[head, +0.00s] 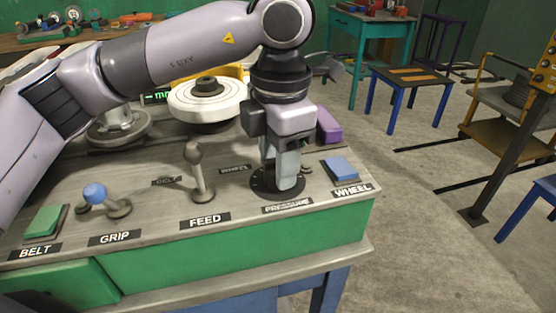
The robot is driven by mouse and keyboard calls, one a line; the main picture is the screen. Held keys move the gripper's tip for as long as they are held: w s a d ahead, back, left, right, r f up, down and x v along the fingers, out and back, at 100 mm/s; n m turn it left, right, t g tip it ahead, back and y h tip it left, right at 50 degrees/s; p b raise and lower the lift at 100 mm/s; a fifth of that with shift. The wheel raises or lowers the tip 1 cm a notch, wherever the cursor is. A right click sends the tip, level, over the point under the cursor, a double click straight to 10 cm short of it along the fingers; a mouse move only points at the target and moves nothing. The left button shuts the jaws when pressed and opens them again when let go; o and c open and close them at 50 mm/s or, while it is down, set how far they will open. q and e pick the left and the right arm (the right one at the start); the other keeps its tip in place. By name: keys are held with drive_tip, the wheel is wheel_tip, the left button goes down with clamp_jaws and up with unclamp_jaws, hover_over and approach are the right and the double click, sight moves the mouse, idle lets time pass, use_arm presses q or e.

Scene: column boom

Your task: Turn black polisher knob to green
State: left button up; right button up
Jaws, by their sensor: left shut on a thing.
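My left gripper (284,178) points straight down over the dial labelled PRESSURE on the grey console top (235,211). It is shut on the black knob there, and its fingers hide most of that knob. The knob's dark round base (262,183) shows around the fingertips. The knob's pointer and any green mark on its dial cannot be made out. The polisher's white wheel (205,101) stands behind the console controls. My right gripper is not in view.
A grey FEED lever (197,170) stands upright left of my gripper. A blue-knobbed GRIP lever (95,193), a green BELT button (45,221) and a blue WHEEL button (341,169) are also on the console. A purple block (329,126) sits behind the gripper.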

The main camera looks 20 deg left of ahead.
use_arm(q)
drive_tip(key=shift+r, duration=0.1)
drive_tip(key=o, duration=1.1)
drive_tip(key=shift+c, duration=0.2)
wheel_tip(320, 180, up, 7)
drive_tip(key=shift+s+d+r, duration=0.1)
drive_tip(key=shift+s+d, duration=0.05)
